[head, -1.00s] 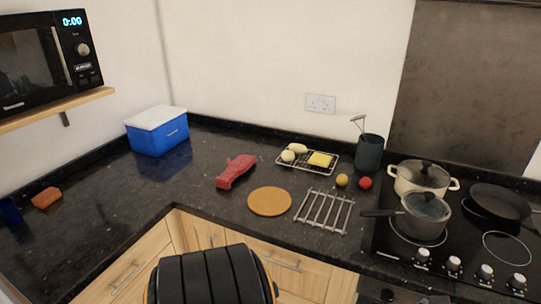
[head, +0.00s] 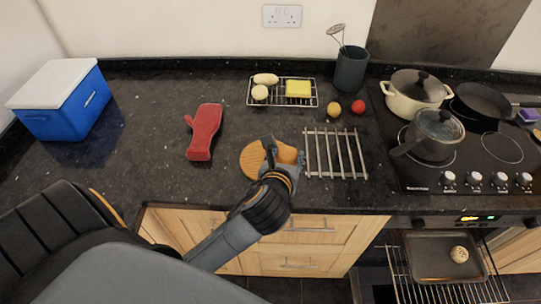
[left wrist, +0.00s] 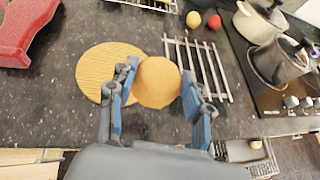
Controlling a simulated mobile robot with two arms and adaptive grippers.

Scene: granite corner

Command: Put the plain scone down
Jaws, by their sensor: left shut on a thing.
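My left gripper (head: 284,160) is shut on a golden-brown scone (head: 288,154), which looks plain. The left wrist view shows the scone (left wrist: 157,84) between the two fingers (left wrist: 158,92). The scone is over the worktop's front part, at the right edge of the round cork mat (head: 250,160) and left of the metal bar trivet (head: 335,153). I cannot tell whether it touches anything beneath. A pale, speckled scone (head: 459,254) sits on the dark baking tray (head: 425,262) in the open oven. My right gripper is not in view.
A red oven glove (head: 204,132) lies left of the mat. A wire rack (head: 274,103) with two pale items and a yellow block is behind. A yellow ball and a red ball are near it. Pots stand on the hob (head: 480,175) at right. A blue cooler (head: 62,105) is at left.

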